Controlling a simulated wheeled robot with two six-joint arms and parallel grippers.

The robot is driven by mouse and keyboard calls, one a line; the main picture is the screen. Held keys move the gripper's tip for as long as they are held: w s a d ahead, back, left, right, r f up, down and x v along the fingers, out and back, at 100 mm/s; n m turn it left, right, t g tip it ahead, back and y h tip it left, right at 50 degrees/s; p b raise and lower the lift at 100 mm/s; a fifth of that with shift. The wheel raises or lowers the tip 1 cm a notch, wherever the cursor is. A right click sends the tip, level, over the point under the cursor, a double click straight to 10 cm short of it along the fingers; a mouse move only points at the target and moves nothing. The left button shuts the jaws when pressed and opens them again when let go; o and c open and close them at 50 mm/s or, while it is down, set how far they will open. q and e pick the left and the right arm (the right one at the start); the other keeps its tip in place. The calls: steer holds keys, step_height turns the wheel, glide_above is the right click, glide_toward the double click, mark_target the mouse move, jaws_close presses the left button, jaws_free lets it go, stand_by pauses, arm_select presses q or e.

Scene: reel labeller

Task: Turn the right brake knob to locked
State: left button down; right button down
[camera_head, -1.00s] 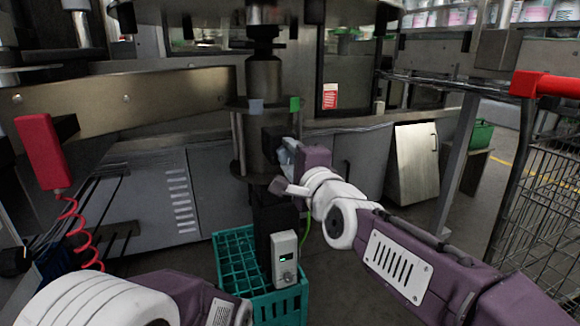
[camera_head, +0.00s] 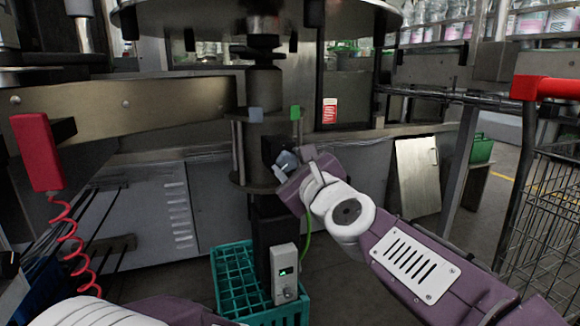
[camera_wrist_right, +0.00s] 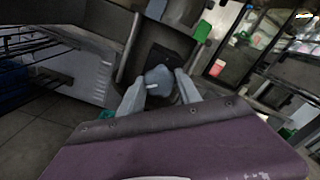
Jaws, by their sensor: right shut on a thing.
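The right brake knob (camera_head: 287,161) is a rounded grey-blue knob on a dark block (camera_head: 272,148) at the right side of the machine's column. In the right wrist view the knob (camera_wrist_right: 160,78) sits between my two pale fingers and has a small white mark on its left part. My right gripper (camera_head: 292,166) is shut on it; the wrist view also shows the gripper (camera_wrist_right: 160,88). A blue-grey tab (camera_head: 256,115) and a green tab (camera_head: 295,113) stand on the collar above. My left arm shows at the bottom left, its jaws outside the view.
A teal crate (camera_head: 228,275) stands on the floor below the column, with a grey box with a small green display (camera_head: 284,270) at its side. A red box with a coiled cord (camera_head: 36,152) hangs at the left. A wire trolley with a red handle (camera_head: 545,87) stands at the right.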

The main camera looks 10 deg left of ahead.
steer(key=shift+f+m, duration=0.1)
steer(key=shift+m, duration=0.4)
stand_by(0.3)
steer(key=c, duration=0.8)
jaws_free()
steer(key=shift+c, duration=0.2)
steer(key=shift+s, duration=0.1)
steer(key=shift+s+d, duration=0.25)
steer(key=shift+s, duration=0.05)
steer(key=v, duration=0.8)
